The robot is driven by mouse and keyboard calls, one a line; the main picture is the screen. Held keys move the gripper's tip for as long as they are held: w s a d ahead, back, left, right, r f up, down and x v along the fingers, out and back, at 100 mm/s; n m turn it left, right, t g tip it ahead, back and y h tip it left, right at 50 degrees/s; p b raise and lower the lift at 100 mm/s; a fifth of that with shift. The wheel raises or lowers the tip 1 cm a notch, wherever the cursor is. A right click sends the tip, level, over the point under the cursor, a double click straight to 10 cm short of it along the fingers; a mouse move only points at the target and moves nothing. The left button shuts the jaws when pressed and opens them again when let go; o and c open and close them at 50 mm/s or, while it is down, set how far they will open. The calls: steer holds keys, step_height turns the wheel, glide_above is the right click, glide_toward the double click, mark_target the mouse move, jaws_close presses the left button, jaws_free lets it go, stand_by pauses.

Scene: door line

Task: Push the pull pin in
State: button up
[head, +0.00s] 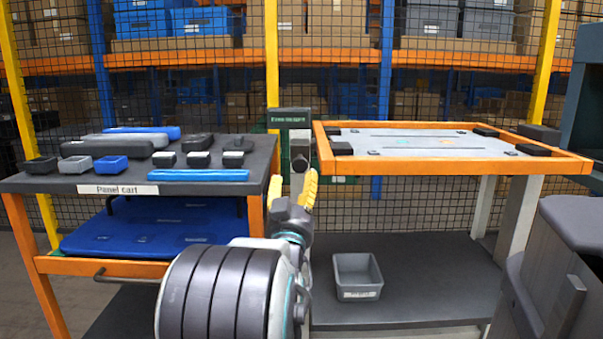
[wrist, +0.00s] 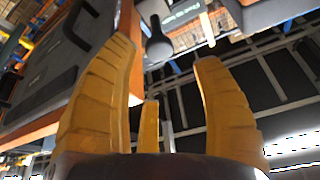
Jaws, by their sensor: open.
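The pull pin seems to be the dark knob on a stem (wrist: 158,45) in the wrist view, beyond my fingertips and between them in the picture. In the head view a dark rounded piece (head: 299,162), likely the same knob, stands below a small dark sign, between the cart and the orange frame. My gripper (head: 293,186) is just below it, its yellow fingers spread and empty. The wrist view shows my gripper (wrist: 165,50) open, with a visible gap around the knob. Contact is not apparent. How far the pin sticks out cannot be told.
The panel cart (head: 110,178) with trays and blue bars stands at left. An orange-framed panel fixture (head: 455,167) stands at right. A grey bin (head: 357,275) sits on the low dark shelf. Mesh fencing closes off the back. Dark grey equipment stands at the right edge.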

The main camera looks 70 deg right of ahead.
mark_target(300, 167)
steer(key=shift+b+x, duration=1.45)
steer(key=shift+x, duration=2.15)
steer(key=shift+o, duration=0.2)
steer(key=shift+s, duration=0.1)
